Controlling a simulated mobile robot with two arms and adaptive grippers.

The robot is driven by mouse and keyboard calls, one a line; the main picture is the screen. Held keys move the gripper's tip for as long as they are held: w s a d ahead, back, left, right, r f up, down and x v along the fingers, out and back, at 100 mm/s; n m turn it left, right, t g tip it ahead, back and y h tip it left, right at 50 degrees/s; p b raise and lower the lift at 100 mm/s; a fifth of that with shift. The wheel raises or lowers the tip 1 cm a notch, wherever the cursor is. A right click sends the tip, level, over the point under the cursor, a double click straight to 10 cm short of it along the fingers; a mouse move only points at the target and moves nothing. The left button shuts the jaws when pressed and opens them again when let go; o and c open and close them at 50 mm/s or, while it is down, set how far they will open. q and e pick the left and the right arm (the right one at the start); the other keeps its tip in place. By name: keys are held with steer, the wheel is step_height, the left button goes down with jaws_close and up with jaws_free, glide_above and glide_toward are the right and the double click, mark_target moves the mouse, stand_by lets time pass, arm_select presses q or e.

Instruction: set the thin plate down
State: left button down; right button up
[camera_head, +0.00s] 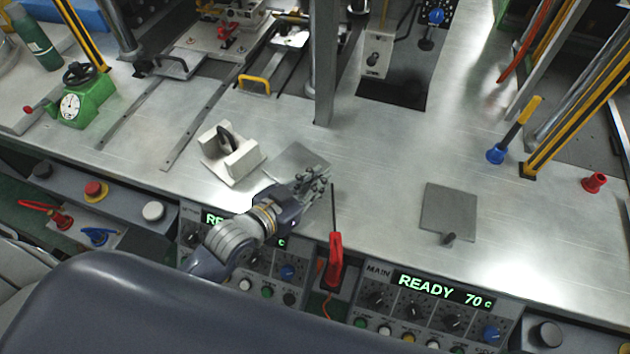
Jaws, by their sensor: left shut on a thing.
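My left gripper (316,184) reaches in from the lower left over the front of the metal table (370,170). It is shut on a thin grey plate (297,160), which sticks out beyond the fingers toward the back left. The fingers hide the plate's near part. I cannot tell whether the plate touches the table. A second flat grey plate (449,207), with a short dark knob at its front edge, lies on the table to the right. My right gripper is not in view.
A pale block holder (238,166) stands just left of the gripper. A red-handled tool (335,258) stands close on the right, its thin shaft pointing up. A grey post (325,70) rises behind. The table between the post and the right-hand plate is clear.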

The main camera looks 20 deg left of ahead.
arm_select(q)
steer(key=shift+f, duration=0.2)
steer(key=c, duration=1.6)
jaws_free()
steer(key=b+v, duration=0.1)
steer(key=v, duration=0.9)
steer(key=shift+s+a, duration=0.15)
steer(key=shift+s, duration=0.15)
steer(key=shift+s+a+r, duration=0.25)
steer(key=shift+s+r, duration=0.05)
steer(key=shift+s, duration=0.3)
